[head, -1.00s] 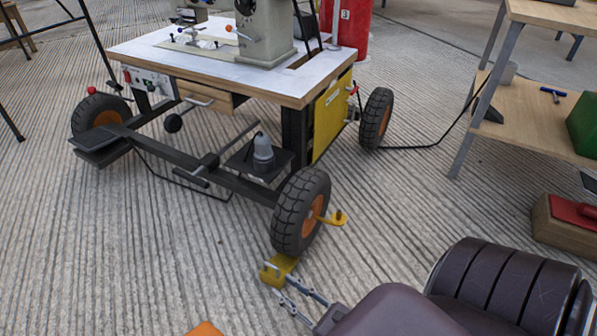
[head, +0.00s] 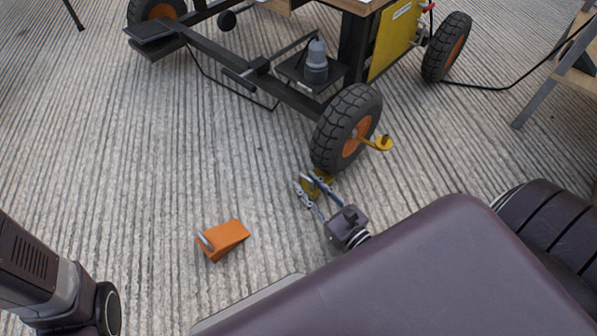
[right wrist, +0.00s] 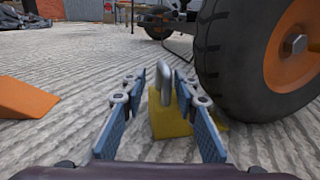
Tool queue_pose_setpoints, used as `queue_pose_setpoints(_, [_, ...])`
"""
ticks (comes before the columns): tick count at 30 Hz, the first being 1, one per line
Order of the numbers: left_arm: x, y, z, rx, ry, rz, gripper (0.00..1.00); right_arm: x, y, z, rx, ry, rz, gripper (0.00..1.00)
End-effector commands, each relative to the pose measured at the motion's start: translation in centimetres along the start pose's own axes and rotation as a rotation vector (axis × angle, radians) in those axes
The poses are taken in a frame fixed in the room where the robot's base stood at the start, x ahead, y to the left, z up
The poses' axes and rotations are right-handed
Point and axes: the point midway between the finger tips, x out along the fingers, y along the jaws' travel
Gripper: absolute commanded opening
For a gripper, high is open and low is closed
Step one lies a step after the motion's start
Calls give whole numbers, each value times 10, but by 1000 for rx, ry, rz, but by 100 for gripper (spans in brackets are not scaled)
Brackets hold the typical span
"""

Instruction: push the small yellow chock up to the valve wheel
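The small yellow chock (head: 318,187) lies on the ground at the foot of the cart's near black tyre with an orange hub (head: 346,128). A yellow piece sticks out from that hub. In the right wrist view the chock (right wrist: 168,122) has a grey loop handle and sits left of the tyre (right wrist: 250,60); I cannot tell whether they touch. My right gripper (head: 312,194) is low at the chock. Its fingers (right wrist: 162,112) are apart, one on each side of the handle, with gaps. My left arm shows at lower left; its gripper is out of view.
An orange chock (head: 224,239) with a grey handle lies on the ground left of my right gripper. The cart's dark frame (head: 255,80) stands behind. A black cable (head: 500,87) runs right towards a table leg. The ribbed ground at left is clear.

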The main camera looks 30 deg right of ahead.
Motion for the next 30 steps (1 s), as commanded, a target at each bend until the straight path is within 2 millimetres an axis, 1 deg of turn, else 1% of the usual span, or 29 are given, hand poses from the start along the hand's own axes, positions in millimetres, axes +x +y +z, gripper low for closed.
queue_pose_setpoints(1, [-9,2,-3,0,0,0,40,11,0,-3,3,-5,-1,28])
queue_pose_setpoints(3, [-14,3,-5,0,1,0,40,22,0,-3,2,-5,-1,28])
queue_pose_setpoints(6, [-19,4,-7,0,1,1,40,36,0,-2,1,-3,-1,28])
queue_pose_setpoints(9, [-22,5,-8,0,1,1,40,46,0,-1,2,-2,0,28])
queue_pose_setpoints(14, [-24,5,-9,0,1,1,40,52,0,0,1,0,0,28])
queue_pose_setpoints(22, [-24,5,-8,0,0,1,40,53,0,0,0,0,0,28])
queue_pose_setpoints(27, [-24,5,-8,0,0,1,40,52,0,0,0,0,1,9])
queue_pose_setpoints(30, [-24,5,-8,0,0,1,40,52,0,0,0,0,1,0])
